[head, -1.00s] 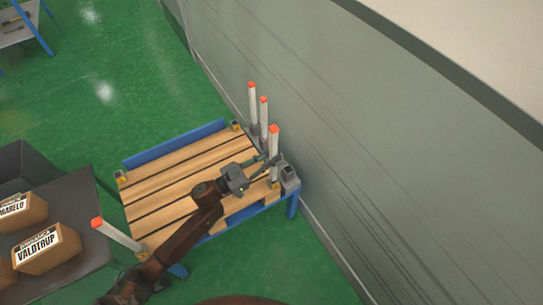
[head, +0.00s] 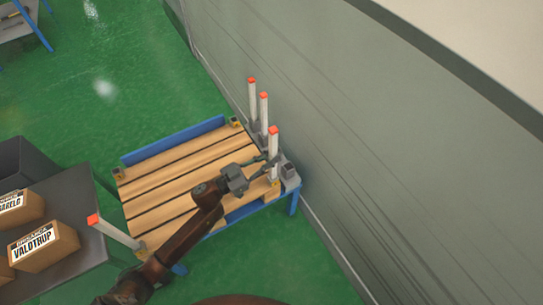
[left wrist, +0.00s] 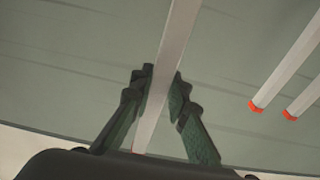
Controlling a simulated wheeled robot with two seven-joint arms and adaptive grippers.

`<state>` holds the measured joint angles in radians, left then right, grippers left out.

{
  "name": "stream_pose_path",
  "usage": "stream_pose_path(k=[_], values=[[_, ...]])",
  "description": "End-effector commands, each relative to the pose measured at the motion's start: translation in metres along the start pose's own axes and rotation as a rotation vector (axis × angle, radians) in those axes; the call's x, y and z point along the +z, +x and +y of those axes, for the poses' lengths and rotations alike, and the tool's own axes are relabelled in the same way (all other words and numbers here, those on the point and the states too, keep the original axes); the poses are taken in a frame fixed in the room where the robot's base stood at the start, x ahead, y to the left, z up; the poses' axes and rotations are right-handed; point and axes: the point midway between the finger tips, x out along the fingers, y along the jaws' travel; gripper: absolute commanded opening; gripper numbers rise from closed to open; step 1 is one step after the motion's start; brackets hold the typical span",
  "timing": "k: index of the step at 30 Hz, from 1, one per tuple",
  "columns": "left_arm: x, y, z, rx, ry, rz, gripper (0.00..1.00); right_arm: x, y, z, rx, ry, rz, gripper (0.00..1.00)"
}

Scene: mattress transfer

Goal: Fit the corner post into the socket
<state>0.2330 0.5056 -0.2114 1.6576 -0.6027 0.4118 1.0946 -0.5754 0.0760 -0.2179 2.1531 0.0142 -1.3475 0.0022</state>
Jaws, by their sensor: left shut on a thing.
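My left gripper (head: 268,163) is shut on a pale, red-topped corner post (head: 273,146), which stands about upright at the pallet's right corner. In the left wrist view the fingers (left wrist: 160,95) close on the post (left wrist: 178,40) from both sides. A yellow socket (head: 275,182) is at that corner, by the post's lower end; I cannot tell whether the post is seated. Other sockets show at the far corner (head: 235,122) and left corner (head: 118,174) of the slatted wooden pallet (head: 180,178). Another red-topped post (head: 118,233) stands at the near left corner. My right gripper is out of view.
Two more posts (head: 252,100) (head: 264,112) stand in grey holders behind the held one, close to the grey wall (head: 350,150). The pallet rests on a blue-framed stand (head: 293,204). Cardboard boxes (head: 45,250) sit on a dark table at the left. Green floor is open beyond.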

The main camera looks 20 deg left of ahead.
Motion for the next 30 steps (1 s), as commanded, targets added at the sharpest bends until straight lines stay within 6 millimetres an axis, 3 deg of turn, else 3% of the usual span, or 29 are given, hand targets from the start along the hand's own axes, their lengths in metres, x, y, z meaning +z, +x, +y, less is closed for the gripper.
stream_pose_path(k=[29,30], values=[[0.023,-0.003,0.0,0.0,-0.002,0.001,0.0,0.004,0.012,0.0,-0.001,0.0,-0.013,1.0],[0.024,-0.003,0.0,0.0,-0.002,0.001,0.16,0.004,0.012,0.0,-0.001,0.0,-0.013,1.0]])
